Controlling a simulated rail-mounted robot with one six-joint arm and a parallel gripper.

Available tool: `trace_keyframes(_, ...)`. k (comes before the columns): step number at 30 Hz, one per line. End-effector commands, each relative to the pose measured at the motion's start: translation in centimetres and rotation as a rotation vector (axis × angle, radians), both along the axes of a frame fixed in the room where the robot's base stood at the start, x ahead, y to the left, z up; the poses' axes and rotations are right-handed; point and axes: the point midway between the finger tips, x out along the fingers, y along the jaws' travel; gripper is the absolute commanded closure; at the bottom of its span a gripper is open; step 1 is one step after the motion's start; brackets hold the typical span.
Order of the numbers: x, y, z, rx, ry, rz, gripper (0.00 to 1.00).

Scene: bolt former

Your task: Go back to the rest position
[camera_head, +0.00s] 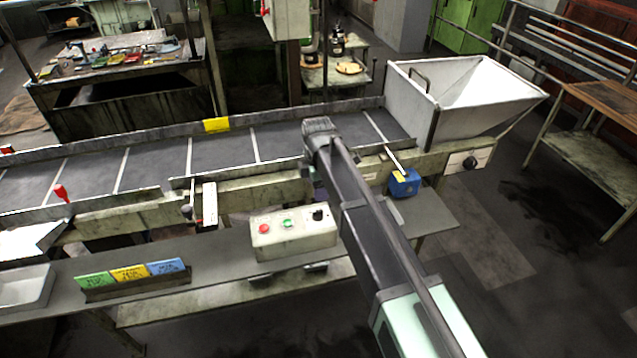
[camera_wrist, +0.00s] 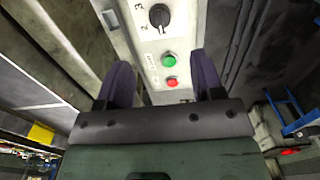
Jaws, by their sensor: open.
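My gripper (camera_wrist: 155,85) shows in the wrist view with its two purple fingers spread apart and nothing between them. Beyond the fingers is the control box (camera_wrist: 185,25), with a black rotary knob (camera_wrist: 159,16), a green button (camera_wrist: 169,59) and a red button (camera_wrist: 171,82). The same control box (camera_head: 293,238) sits on the shelf in front of the conveyor in the head view. My arm reaches from the lower right towards the conveyor there, and its far end hides the gripper's fingers. I cannot tell the distance from the fingers to the box.
The conveyor (camera_head: 222,154) runs across the middle, with a white hopper (camera_head: 432,110) at its right end. A blue box (camera_head: 404,184) is close right of my arm. Green, yellow and blue cards (camera_head: 130,273) stand on the shelf. A red lever (camera_head: 61,192) is at left.

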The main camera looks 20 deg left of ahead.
Motion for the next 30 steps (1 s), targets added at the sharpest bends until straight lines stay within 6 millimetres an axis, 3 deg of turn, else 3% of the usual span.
trace_keyframes(7,0.0,0.0,0.0,0.0,0.0,-0.076,0.39)
trace_keyframes(9,-0.3,-0.2,0.0,0.0,0.0,-0.236,0.39)
trace_keyframes(11,-2.1,-1.4,0.0,0.0,0.0,-0.449,0.39)
trace_keyframes(13,-5.0,-6.2,-0.7,-0.002,-0.001,-0.805,0.39)
trace_keyframes(15,-7.4,-13.3,-1.7,-0.002,-0.001,-1.199,0.39)
trace_keyframes(18,-10.9,-22.4,-3.0,-0.002,-0.002,-1.649,0.39)
trace_keyframes(21,-14.6,-30.0,-4.2,-0.002,-0.002,-1.955,0.39)
trace_keyframes(25,-17.4,-36.3,-5.3,-0.001,-0.002,-2.108,0.39)
trace_keyframes(27,-17.1,-38.0,-5.5,-0.001,-0.002,-2.15,0.39)
trace_keyframes(30,-16.9,-38.7,-5.3,-0.001,-0.002,-2.166,0.39)
